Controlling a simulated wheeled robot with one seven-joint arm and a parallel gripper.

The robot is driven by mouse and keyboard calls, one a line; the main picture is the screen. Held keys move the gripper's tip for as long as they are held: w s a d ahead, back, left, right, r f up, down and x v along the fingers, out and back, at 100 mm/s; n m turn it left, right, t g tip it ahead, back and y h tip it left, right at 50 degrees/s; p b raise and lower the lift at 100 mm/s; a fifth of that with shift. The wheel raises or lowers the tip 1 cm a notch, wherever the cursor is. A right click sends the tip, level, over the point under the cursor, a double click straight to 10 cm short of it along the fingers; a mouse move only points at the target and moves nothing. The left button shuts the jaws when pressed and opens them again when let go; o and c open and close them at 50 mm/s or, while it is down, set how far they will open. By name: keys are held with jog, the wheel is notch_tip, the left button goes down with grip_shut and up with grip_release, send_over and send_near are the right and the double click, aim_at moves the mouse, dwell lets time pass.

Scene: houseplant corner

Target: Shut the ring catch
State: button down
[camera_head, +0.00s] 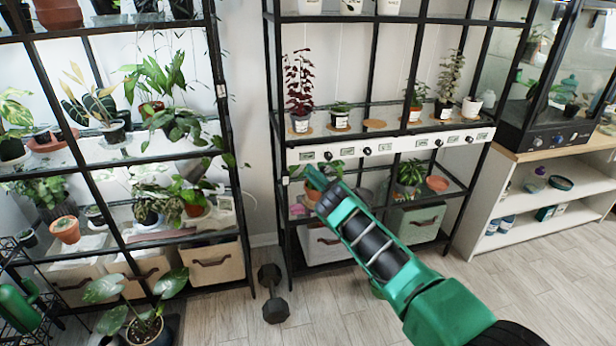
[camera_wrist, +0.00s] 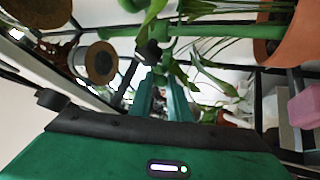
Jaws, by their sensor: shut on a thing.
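The ring catch (camera_wrist: 150,53) looks like a small black piece beside a green stake (camera_wrist: 215,31) in the wrist view. It sits at the tips of my gripper (camera_wrist: 161,80), whose two teal fingers are shut on it. Fine detail is too small to tell whether its ring is closed. The stake runs sideways in this view from a terracotta pot (camera_wrist: 283,38), with long green leaves near the fingers. In the head view my gripper (camera_head: 314,177) reaches the lower shelf of the middle rack, and its tips largely hide the catch there.
A white panel with black knobs (camera_head: 390,147) runs just above my gripper. A potted plant (camera_head: 411,175) and a small terracotta bowl (camera_head: 437,184) stand to its right. A grey-green bin (camera_head: 415,222) is below. A black dumbbell (camera_head: 273,293) is on the floor.

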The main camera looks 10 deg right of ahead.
jog(key=shift+d+f+n+g+y, duration=0.1)
jog(key=shift+d+n+g+y, duration=0.3)
jog(key=shift+g+y, duration=0.25)
jog(key=shift+d+f+n+g+y, duration=0.1)
jog(key=shift+d+n+g+y, duration=0.15)
jog(key=shift+n+g+y, duration=0.35)
jog(key=shift+w+d+r+y, duration=0.1)
jog(key=shift+y, duration=0.15)
jog(key=c, duration=1.6)
grip_release()
jog(key=shift+c, duration=0.2)
jog(key=v, duration=1)
jog(key=shift+d+f, duration=0.2)
jog(key=shift+f, duration=0.05)
